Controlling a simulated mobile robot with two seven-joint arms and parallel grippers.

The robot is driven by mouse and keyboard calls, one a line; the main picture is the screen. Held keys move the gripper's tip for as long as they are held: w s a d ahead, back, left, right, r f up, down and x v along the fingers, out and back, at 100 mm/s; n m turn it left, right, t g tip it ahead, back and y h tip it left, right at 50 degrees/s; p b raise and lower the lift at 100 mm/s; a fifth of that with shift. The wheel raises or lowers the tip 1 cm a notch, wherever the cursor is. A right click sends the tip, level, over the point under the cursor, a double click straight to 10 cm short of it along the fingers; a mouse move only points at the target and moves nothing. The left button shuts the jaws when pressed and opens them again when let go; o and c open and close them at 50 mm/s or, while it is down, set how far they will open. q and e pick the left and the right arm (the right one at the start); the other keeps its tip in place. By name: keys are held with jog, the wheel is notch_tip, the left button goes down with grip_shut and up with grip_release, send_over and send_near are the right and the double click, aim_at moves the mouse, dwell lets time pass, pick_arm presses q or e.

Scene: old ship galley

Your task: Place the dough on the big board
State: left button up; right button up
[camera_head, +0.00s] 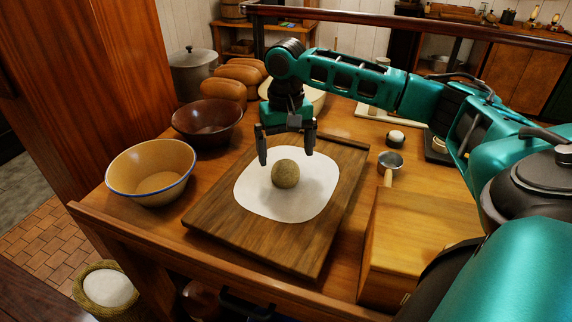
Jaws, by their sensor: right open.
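The dough (285,174) is a small, round, speckled tan-brown ball. It sits on a white rounded sheet (306,206) that lies on the big wooden board (221,226), near the middle of the table. My right gripper (286,159) points down, open and empty, with its fingertips just behind and above the dough. One finger is to each side of the ball, and the dough appears apart from them. My left gripper is not in view.
Left of the board are a yellow blue-rimmed bowl (151,172) and a dark brown bowl (207,123). Bread loaves (222,89) and a grey pot (193,73) stand behind. On the right are a metal scoop (390,162) and a wooden box (418,241).

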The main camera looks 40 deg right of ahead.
aim_at(286, 162)
notch_tip(286, 162, up, 6)
jog(key=shift+r, duration=0.1)
dwell(0.7)
